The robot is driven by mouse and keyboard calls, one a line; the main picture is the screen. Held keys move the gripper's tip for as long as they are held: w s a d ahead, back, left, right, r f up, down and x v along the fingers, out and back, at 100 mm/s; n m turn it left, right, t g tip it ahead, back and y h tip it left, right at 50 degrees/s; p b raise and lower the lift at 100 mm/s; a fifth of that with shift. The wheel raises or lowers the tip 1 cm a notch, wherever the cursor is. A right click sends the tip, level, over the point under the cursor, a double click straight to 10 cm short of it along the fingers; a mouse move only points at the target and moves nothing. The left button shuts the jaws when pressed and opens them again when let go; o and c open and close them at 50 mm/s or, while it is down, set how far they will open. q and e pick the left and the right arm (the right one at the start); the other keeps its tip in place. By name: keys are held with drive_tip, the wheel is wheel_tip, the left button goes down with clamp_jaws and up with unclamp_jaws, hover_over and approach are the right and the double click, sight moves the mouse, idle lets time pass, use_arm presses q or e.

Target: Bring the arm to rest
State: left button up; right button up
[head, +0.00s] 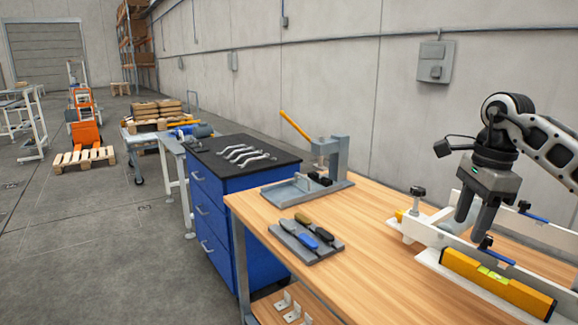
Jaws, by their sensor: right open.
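My right gripper (474,222) is in the right part of the head view, fingers pointing down. It is open and nothing shows between its fingers. Its arm (545,140) comes in from the right edge. The fingertips are over or beside the white fixture (415,228) on the wooden workbench (375,240); I cannot tell whether they touch it. A yellow spirit level (492,280) lies along the front of the fixture, below and to the right of the fingers. My left gripper is not in view.
A blue drawer cabinet (225,200) with wrenches on top adjoins the bench's left end. The bench's middle is clear. Open floor (90,260) lies to the left.

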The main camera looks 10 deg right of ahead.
drive_tip(key=a+f+y, duration=0.4)
drive_tip(key=a+f, duration=0.1)
drive_tip(key=a, duration=0.5)
drive_tip(key=a+f+y, duration=0.3)
drive_tip(key=a+f, duration=0.3)
drive_tip(key=a, duration=0.3)
drive_tip(key=s+a+m+t+y, duration=0.2)
drive_tip(key=a+m+y, duration=0.35)
drive_tip(key=a, duration=0.25)
drive_tip(key=s+a+m+t+y, duration=0.25)
drive_tip(key=a+m+y, duration=0.25)
drive_tip(key=a+m, duration=0.25)
drive_tip(key=s+d+f+m+t+h, duration=0.25)
drive_tip(key=f+m+t+h, duration=0.35)
drive_tip(key=m, duration=0.7)
drive_tip(key=s+d+f+m+t+h, duration=0.1)
drive_tip(key=d+f+m+t+h, duration=0.45)
drive_tip(key=m, duration=0.75)
drive_tip(key=s+d+f+m+g+h, duration=0.3)
drive_tip(key=s+f+m+g, duration=0.3)
drive_tip(key=s+f+m, duration=0.4)
wheel_tip(320, 180, down, 3)
drive_tip(key=s+h, duration=0.1)
drive_tip(key=s, duration=0.2)
